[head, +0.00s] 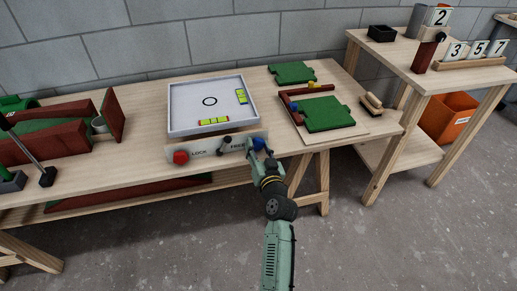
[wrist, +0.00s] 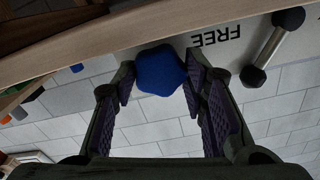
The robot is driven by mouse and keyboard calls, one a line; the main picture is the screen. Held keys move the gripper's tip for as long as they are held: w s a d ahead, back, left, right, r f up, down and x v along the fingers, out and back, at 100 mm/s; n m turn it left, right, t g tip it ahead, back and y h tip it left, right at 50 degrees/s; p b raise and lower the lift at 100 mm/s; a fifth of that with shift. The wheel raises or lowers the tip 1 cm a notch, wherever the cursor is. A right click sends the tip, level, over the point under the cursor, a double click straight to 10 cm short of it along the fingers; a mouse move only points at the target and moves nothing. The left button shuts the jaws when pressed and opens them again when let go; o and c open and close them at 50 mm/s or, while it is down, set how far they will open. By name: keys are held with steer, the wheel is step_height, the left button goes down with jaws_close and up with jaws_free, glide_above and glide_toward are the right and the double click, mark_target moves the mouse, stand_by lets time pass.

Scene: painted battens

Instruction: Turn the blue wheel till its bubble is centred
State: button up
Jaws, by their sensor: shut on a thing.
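The blue wheel (head: 259,143) is at the right end of the front panel (head: 203,153) of a white tilt tray (head: 178,100). My gripper (wrist: 160,78) has its two fingers on either side of the blue wheel (wrist: 158,68), shut on it. The tray carries two yellow-green bubble levels, one along its right side (head: 241,96) and one along its front (head: 214,121). The bubbles are too small to place exactly. A red wheel (head: 181,157) is at the panel's left end.
A dark lever (head: 224,146) stands on the panel by the word FREE, close left of my gripper; it also shows in the wrist view (wrist: 272,46). Green and dark red pieces (head: 330,114) lie right of the tray. A red-brown holder (head: 60,135) stands left.

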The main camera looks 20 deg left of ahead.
steer(key=m, duration=0.4)
steer(key=shift+m+p, duration=0.3)
steer(key=shift+m, duration=0.1)
stand_by(0.5)
steer(key=o, duration=0.9)
steer(key=v, duration=0.7)
steer(key=shift+s+d, duration=0.2)
steer(key=shift+s, duration=0.05)
steer(key=shift+o, duration=0.2)
